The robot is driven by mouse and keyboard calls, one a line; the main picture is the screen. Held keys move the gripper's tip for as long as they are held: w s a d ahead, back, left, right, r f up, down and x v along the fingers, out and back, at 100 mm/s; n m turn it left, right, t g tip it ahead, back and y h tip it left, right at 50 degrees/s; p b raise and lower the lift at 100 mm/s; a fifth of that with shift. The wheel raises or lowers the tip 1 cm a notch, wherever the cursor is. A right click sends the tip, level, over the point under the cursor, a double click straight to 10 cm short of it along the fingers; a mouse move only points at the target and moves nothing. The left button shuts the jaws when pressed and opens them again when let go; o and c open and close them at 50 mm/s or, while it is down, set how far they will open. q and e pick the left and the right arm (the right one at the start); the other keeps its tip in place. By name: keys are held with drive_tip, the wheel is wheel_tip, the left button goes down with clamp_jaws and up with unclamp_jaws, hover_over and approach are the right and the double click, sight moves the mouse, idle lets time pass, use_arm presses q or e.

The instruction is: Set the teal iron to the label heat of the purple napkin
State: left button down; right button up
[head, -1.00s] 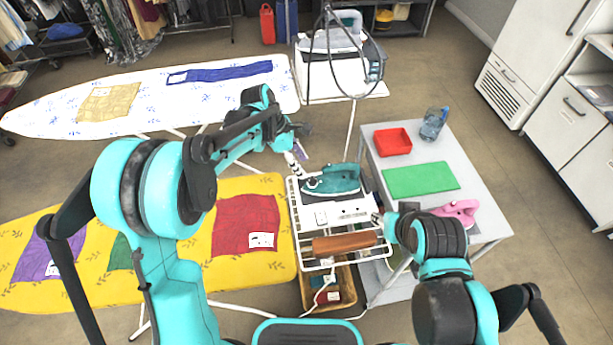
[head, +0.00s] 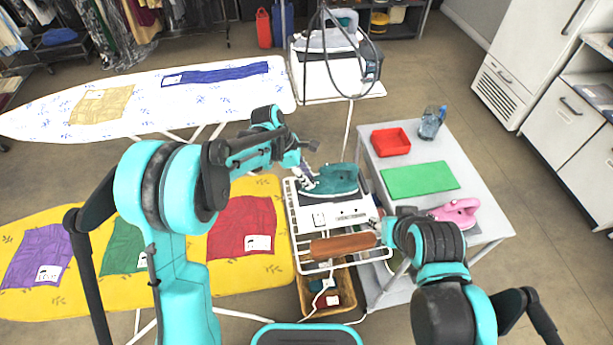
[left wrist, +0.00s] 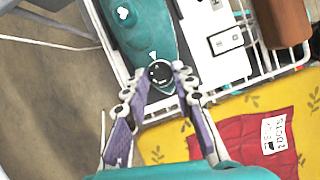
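The teal iron (head: 333,180) rests on the white wire rack at the end of the yellow ironing board. Its round black dial (left wrist: 160,73) faces up in the left wrist view; its setting is too small to read. My left gripper (head: 307,182) is at the iron's dial end. In the left wrist view its purple fingers (left wrist: 159,70) stand either side of the dial, slightly apart; contact is unclear. The purple napkin (head: 37,257) lies at the board's left end, its white label (head: 47,273) unreadable here. My right gripper (head: 384,229) is by the rack's right edge, mostly hidden by its arm.
The rack (head: 297,240) also holds a white control panel (head: 341,214) and a brown roll (head: 343,245). Green (head: 124,247) and red (head: 243,227) napkins lie on the board.

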use_arm(q)
drive_tip(key=shift+m, duration=0.4)
drive_tip(key=m, duration=0.1)
drive_tip(key=m+g, duration=0.1)
drive_tip(key=m, duration=0.1)
drive_tip(key=m+g, duration=0.1)
drive_tip(key=shift+w+d+m+p, duration=0.1)
drive_tip(key=shift+w+m+p, duration=0.15)
drive_tip(key=shift+m+p, duration=0.15)
drive_tip(key=m+g+y, duration=0.1)
drive_tip(key=m, duration=0.2)
drive_tip(key=m+p, duration=0.1)
drive_tip(key=m, duration=0.1)
drive_tip(key=shift+w+d+m+g+y, duration=0.15)
drive_tip(key=shift+d+m+g+y, duration=0.05)
drive_tip(key=shift+m+g+y, duration=0.2)
drive_tip(key=shift+m, duration=0.3)
drive_tip(key=c, duration=1.2)
unclamp_jaws()
